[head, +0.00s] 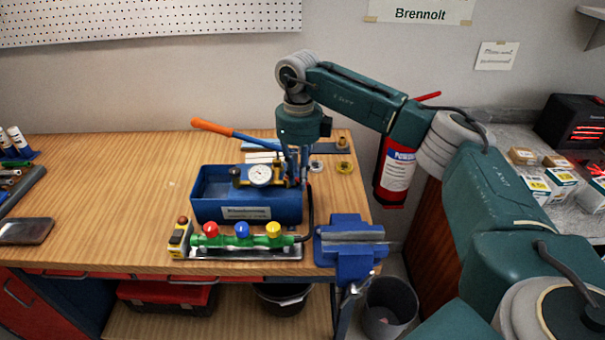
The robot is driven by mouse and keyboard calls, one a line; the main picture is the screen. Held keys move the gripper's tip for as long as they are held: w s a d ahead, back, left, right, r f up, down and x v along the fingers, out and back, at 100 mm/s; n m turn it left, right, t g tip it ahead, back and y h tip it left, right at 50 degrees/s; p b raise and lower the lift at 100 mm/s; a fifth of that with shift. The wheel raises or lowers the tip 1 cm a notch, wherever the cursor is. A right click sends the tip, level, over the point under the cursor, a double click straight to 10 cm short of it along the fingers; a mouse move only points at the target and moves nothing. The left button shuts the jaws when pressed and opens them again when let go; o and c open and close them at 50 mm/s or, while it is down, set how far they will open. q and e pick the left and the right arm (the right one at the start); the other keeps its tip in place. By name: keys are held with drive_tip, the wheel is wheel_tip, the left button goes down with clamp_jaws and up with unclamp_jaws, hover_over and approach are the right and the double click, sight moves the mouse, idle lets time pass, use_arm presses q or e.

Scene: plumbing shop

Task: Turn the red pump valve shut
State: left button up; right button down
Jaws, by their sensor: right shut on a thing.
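The test pump has a blue tank (207,205) with a white label, a round white gauge (260,174) and a lever with an orange grip (212,127). It stands on the wooden workbench. My right gripper (297,178) reaches down from above at the right end of the pump, just right of the gauge. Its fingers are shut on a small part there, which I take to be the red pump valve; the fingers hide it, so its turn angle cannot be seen. My left gripper is out of view.
In front of the tank is a green manifold (273,242) with red, blue and yellow knobs. A blue vise (352,260) is at the bench's front right corner. A dark hose runs down beside the tank. The bench left of the pump is mostly clear.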

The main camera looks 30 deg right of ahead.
drive_tip(key=a+m, duration=0.1)
drive_tip(key=m, duration=0.1)
drive_tip(key=a+m, duration=0.1)
drive_tip(key=m, duration=0.1)
drive_tip(key=shift+w+r+m, duration=0.1)
drive_tip(key=shift+m, duration=0.2)
drive_tip(key=shift+w+a+m+b, duration=0.15)
drive_tip(key=shift+a+m+b, duration=0.25)
drive_tip(key=shift+m, duration=0.8)
drive_tip(key=shift+w+a+m, duration=0.15)
drive_tip(key=shift+a+m, duration=0.1)
drive_tip(key=shift+m, duration=0.4)
drive_tip(key=shift+w+a+m, duration=0.15)
drive_tip(key=shift+a+m, duration=0.1)
drive_tip(key=shift+m, duration=0.4)
drive_tip(key=shift+r, duration=0.1)
drive_tip(key=c, duration=1.6)
unclamp_jaws()
drive_tip(key=shift+r, duration=0.1)
wheel_tip(320, 180, up, 12)
drive_tip(key=shift+f, duration=0.2)
